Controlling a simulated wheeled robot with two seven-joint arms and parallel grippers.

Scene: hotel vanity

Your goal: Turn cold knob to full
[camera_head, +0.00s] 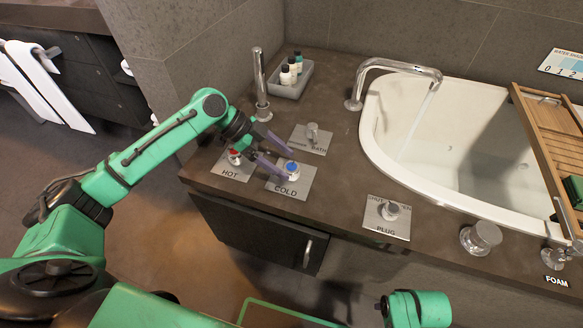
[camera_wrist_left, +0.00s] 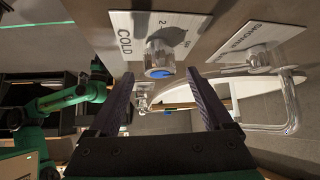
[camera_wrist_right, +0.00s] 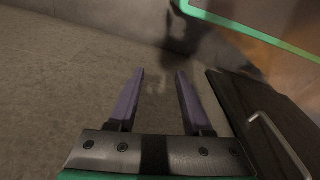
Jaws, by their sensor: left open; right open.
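The cold knob (camera_head: 291,168) is a chrome knob with a blue cap on a plate (camera_head: 291,186) marked COLD, on the dark counter beside the tub. It also shows in the left wrist view (camera_wrist_left: 158,58), ahead of and between the spread fingers. My left gripper (camera_head: 281,160) is open, its purple fingers close to the cold knob; whether they touch it I cannot tell. Water runs from the chrome spout (camera_head: 400,66) in a thin stream into the tub. My right gripper (camera_wrist_right: 160,88) is open and empty, low over the floor, by the cabinet front.
The hot knob (camera_head: 234,157) with a red cap sits left of the cold one. A shower/bath knob (camera_head: 312,133) stands behind, and a plug knob (camera_head: 390,210) to the right. The white tub (camera_head: 470,199), a wooden caddy (camera_head: 548,140) and a bottle tray (camera_head: 300,86) lie beyond.

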